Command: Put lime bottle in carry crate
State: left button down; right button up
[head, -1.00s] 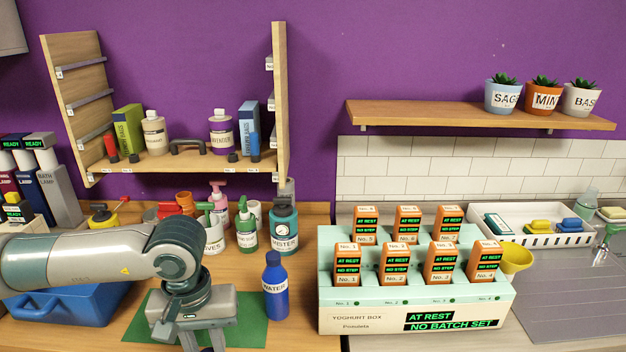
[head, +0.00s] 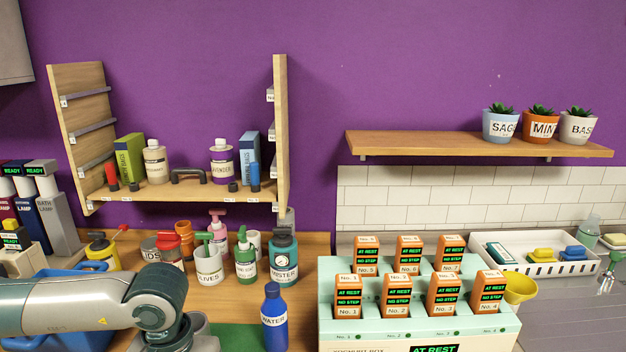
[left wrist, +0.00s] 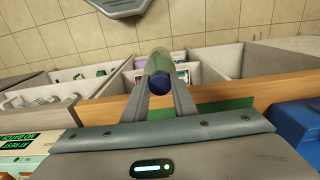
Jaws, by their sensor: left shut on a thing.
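In the left wrist view my left gripper (left wrist: 160,88) is shut on a green bottle with a dark blue end (left wrist: 159,64). The bottle points away from the wrist between the two fingers. Its label does not show. In the head view my left arm reaches in from the left and bends down past the lower edge; its fingers and the held bottle are out of that picture. A blue container (head: 93,266) stands behind that arm at the left, mostly hidden; I cannot tell if it is the carry crate. A blue shape shows in the left wrist view (left wrist: 300,122).
The yoghurt box (head: 420,325) fills the front centre-right. Below the wooden counter edge (left wrist: 225,95), grey open compartments (left wrist: 215,62) show in the left wrist view.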

pick_arm(q)
jog(key=shift+r+p, duration=0.5)
jog(key=shift+r, duration=1.85)
jog(key=shift+f, duration=0.1)
